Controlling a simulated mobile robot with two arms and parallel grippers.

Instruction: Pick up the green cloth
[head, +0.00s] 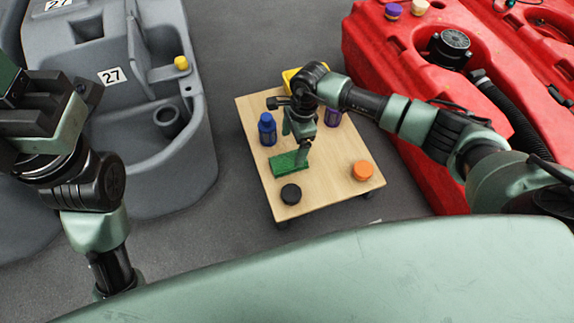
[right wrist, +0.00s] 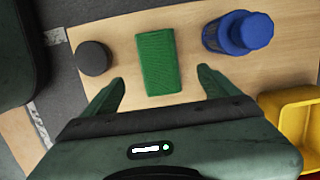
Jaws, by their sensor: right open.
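The green cloth (head: 286,167) lies on a small wooden table (head: 325,190), a folded-looking rectangle. In the right wrist view the cloth (right wrist: 158,62) is ahead of and between the spread fingers. My right gripper (head: 296,148) is open and empty over the table, close to the cloth; one finger hides part of it in the head view. The right wrist view shows both fingers (right wrist: 160,84) apart, one to each side of the cloth. I cannot tell their exact height above it. My left gripper (head: 38,115) is at the left edge; its fingertips do not show clearly.
On the table are a blue bottle (head: 267,130), a purple item (head: 332,118), a black round lid (head: 290,194), an orange round lid (head: 362,170) and a yellow bin (head: 289,76). A grey tank (head: 170,190) stands left, a red tank (head: 400,60) right.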

